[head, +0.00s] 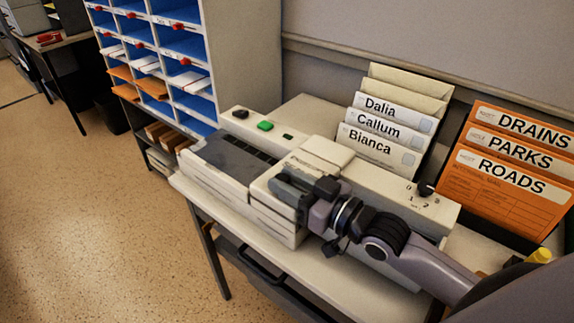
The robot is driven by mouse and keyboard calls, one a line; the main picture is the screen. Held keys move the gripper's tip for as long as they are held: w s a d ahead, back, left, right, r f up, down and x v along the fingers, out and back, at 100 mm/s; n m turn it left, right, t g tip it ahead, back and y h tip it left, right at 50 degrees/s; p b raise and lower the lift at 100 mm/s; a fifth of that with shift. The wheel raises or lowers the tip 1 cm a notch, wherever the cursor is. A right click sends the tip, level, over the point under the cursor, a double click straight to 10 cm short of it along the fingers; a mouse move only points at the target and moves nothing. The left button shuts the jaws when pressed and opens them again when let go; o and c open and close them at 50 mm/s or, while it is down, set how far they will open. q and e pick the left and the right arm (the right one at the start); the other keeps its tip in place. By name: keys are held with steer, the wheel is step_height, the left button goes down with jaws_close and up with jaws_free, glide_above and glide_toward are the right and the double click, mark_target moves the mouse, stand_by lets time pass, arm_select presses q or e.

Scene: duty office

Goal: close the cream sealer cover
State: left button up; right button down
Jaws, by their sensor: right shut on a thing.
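The cream sealer (398,190) is a long, low machine on the table, with a green button and a dark button at its left end and a dial at its right. Its cream cover (272,182) is the blocky section in the middle front. A dark slotted part (232,158) of the machine shows uncovered to the left of it. My right gripper (300,190) reaches in from the right and is shut on the cover at its right side. The fingers and wrist hide the exact grip and part of the machine behind. My left gripper is out of view.
Cream envelopes with name labels (383,130) stand behind the sealer. Orange folders (503,180) stand at the right, near my arm. A pigeonhole shelf (240,60) with blue compartments stands behind on the left. The table's front edge (225,212) is close to the sealer; open floor lies left.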

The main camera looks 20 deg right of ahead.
steer(key=shift+f+n, duration=0.25)
steer(key=shift+n, duration=0.05)
steer(key=shift+s+a+f, duration=0.1)
steer(key=shift+f, duration=0.05)
steer(key=c, duration=0.8)
jaws_free()
steer(key=shift+c, duration=0.2)
steer(key=v, duration=0.7)
steer(key=shift+s, duration=0.1)
